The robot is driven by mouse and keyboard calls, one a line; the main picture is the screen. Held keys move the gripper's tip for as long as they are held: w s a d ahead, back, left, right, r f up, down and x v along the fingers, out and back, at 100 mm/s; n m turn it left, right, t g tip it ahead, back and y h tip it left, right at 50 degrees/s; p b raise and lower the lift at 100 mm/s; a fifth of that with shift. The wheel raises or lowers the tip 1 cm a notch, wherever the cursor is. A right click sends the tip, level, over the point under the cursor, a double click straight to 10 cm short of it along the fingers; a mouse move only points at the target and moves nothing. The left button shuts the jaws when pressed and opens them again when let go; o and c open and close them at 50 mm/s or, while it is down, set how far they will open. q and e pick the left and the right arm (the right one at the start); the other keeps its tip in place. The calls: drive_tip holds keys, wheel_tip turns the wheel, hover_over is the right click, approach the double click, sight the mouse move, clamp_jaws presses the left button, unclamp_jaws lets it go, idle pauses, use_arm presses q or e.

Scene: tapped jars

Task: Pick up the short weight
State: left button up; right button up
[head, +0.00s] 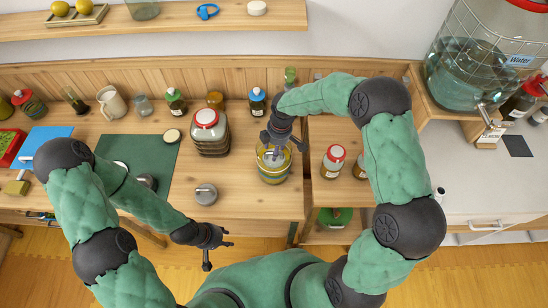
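A squat grey metal weight (206,194) with a small knob stands on the wooden counter, right of the green mat. A second grey metal piece (147,181) is partly hidden by my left arm, so I cannot compare their heights. My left gripper (218,254) is open and empty, with its fingers spread. It is in front of the counter edge, below the weight in the picture. My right gripper (274,148) points down at the mouth of a glass jar with coloured bands (273,171). I cannot tell whether its fingers are shut or touch the jar.
A large red-lidded jar (210,138) stands behind the weight. Several bottles and jars line the back of the counter. The green mat (146,154) lies to the left. A water dispenser (468,75) stands at right. The counter around the weight is clear.

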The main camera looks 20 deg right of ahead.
wheel_tip(320, 180, down, 3)
drive_tip(key=shift+w+a+r, duration=0.1)
drive_tip(key=shift+a+r, duration=0.05)
drive_tip(key=shift+r, duration=0.1)
clamp_jaws()
